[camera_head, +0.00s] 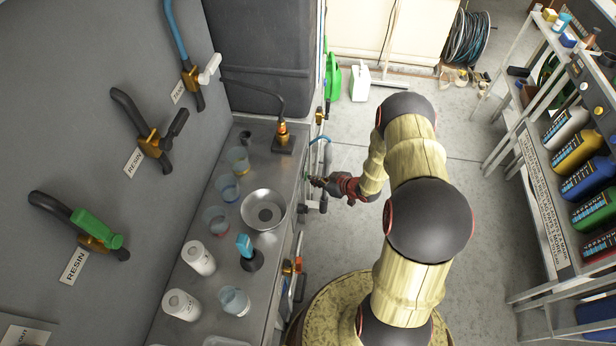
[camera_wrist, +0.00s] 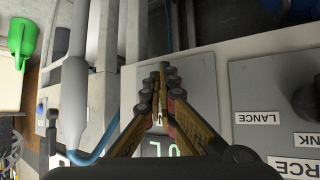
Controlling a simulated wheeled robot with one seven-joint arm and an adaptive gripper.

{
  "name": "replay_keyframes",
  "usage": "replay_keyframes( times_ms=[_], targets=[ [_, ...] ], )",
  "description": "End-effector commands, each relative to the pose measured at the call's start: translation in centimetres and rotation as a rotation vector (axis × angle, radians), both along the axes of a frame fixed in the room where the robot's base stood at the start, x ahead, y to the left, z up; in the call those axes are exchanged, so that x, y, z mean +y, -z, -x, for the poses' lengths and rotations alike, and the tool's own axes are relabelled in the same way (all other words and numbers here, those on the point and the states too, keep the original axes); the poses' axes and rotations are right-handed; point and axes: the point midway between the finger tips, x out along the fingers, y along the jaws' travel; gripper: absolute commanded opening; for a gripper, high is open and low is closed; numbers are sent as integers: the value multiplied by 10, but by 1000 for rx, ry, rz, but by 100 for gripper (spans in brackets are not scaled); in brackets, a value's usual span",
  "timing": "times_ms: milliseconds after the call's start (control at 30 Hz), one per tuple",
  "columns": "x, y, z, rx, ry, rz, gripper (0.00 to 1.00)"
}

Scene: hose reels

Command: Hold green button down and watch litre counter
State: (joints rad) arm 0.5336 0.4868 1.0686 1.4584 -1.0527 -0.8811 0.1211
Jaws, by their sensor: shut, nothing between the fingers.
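My gripper (camera_head: 314,181) reaches left to the front face of the steel bench in the head view. In the wrist view its two fingers (camera_wrist: 161,72) are shut together with nothing between them, tips over a grey panel (camera_wrist: 202,73). I cannot tell whether the tips touch the panel. No green button can be made out; the fingers cover the middle of the panel. Pale characters that look like "0L" on a dark display (camera_wrist: 165,148), likely the litre counter, show between the fingers, partly hidden by them.
A second panel with a LANCE label (camera_wrist: 257,118) is right of the fingers; pipes and a blue hose (camera_wrist: 104,143) are left. The bench (camera_head: 222,262) holds a steel bowl (camera_head: 263,209) and several cups. A shelf of bottles stands right, with clear floor (camera_head: 470,215) before it.

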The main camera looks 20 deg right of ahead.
Motion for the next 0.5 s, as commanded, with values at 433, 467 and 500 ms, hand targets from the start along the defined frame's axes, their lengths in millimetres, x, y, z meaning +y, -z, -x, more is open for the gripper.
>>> replay_keyframes(
  times_ms=[433, 467, 500],
  targets=[
    [-15, 0, 10, 0, 0, 0, 0],
    [-15, 0, 11, 0, -1, -1, 0],
    [-14, 0, 10, 0, -1, -1, 0]
  ],
)
